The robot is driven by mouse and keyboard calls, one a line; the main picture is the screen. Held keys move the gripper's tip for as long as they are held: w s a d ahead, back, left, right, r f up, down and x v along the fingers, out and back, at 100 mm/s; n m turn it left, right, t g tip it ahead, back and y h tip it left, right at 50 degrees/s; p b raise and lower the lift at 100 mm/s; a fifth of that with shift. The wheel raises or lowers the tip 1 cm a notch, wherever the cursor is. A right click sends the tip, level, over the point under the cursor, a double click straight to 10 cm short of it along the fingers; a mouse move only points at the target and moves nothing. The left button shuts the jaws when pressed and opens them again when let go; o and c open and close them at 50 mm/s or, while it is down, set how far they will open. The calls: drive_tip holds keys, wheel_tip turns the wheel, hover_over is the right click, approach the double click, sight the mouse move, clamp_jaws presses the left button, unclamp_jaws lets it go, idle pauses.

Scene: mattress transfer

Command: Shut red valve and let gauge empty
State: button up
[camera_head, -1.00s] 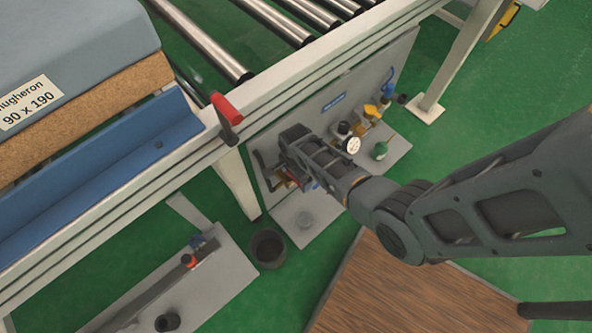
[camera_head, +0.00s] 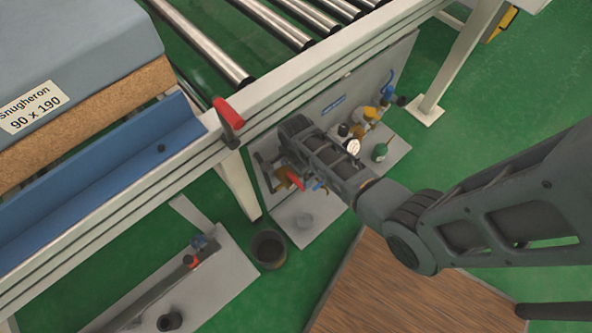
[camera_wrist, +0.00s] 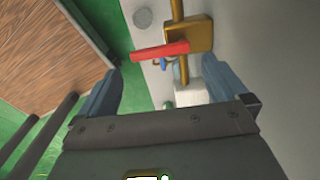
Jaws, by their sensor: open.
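The red valve has a red lever on a brass body (camera_head: 296,181), low on the grey panel under the conveyor. In the wrist view the red lever (camera_wrist: 160,51) points left from its brass body (camera_wrist: 188,36), which sits on a brass pipe. My gripper (camera_head: 280,168) is at the panel's left part, beside the valve. In the wrist view my gripper (camera_wrist: 163,75) is open, and the lever lies across the view just beyond and between the fingertips, with no clear contact. The white-faced gauge (camera_head: 353,147) is right of my gripper; its needle is too small to read.
A conveyor with steel rollers (camera_head: 205,45) and a red lever (camera_head: 229,110) on its rail stands above the panel (camera_head: 375,80). A mattress (camera_head: 75,40) lies at left. A dark cup (camera_head: 268,248) and a wooden platform (camera_head: 400,285) are below.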

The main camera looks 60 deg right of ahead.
drive_tip(key=shift+r, duration=1.4)
